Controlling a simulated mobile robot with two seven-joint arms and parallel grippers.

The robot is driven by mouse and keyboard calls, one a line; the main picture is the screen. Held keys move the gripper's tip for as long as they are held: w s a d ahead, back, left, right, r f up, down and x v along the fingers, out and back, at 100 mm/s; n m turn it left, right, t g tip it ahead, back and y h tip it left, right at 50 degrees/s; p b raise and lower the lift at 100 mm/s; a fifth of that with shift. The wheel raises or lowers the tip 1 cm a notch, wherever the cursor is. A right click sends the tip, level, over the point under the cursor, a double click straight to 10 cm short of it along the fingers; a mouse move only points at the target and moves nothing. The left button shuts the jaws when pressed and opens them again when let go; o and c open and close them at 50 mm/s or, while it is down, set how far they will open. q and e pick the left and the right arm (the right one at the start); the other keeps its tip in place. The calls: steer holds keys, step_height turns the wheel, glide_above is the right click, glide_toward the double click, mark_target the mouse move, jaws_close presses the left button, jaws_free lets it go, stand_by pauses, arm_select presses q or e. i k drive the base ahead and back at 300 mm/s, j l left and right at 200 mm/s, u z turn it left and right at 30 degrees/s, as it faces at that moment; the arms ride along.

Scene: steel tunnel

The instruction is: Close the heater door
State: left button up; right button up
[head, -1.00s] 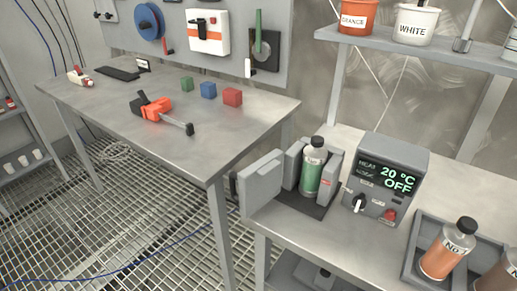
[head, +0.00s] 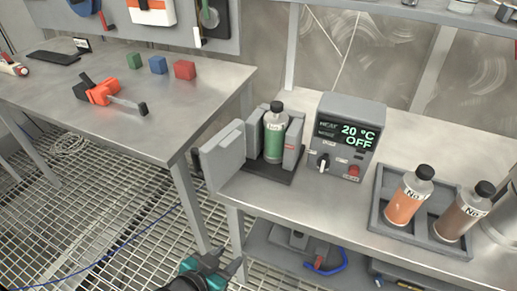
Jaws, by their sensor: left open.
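The heater door (head: 222,157) is a thick grey panel standing open at the left front of the heater (head: 292,143), swung out past the table edge. A green bottle (head: 275,138) with a black cap stands upright inside the heater. The control box (head: 346,138) to its right reads 20 °C and OFF. My left gripper (head: 222,262), black with teal parts, shows at the bottom edge, below and apart from the door. It is open, and most of its arm is cut off by the frame. My right gripper is not in view.
A grey tray (head: 377,220) with orange and brown bottles stands at the right. A lower shelf (head: 262,252) lies under the heater table. The left workbench (head: 150,125) holds an orange tool and small blocks. Open grating floor lies between the tables.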

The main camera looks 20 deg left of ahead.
mark_target(221, 157)
steer(key=j+z, duration=0.8)
steer(key=k+j+z, duration=0.1)
steer(key=j, duration=0.2)
steer(key=j+z, duration=0.1)
steer(key=j, duration=0.2)
steer(key=k+j+z, duration=0.1)
steer(key=k+j, duration=0.1)
steer(key=j, duration=0.25)
steer(key=k+j, duration=0.1)
steer(key=j, duration=0.2)
steer(key=k+j, duration=0.1)
steer(key=j, duration=0.25)
steer(key=k+j+z, duration=0.1)
steer(key=z, duration=0.15)
steer(key=k+z, duration=0.3)
steer(key=i+j, duration=0.05)
steer(key=i, duration=0.05)
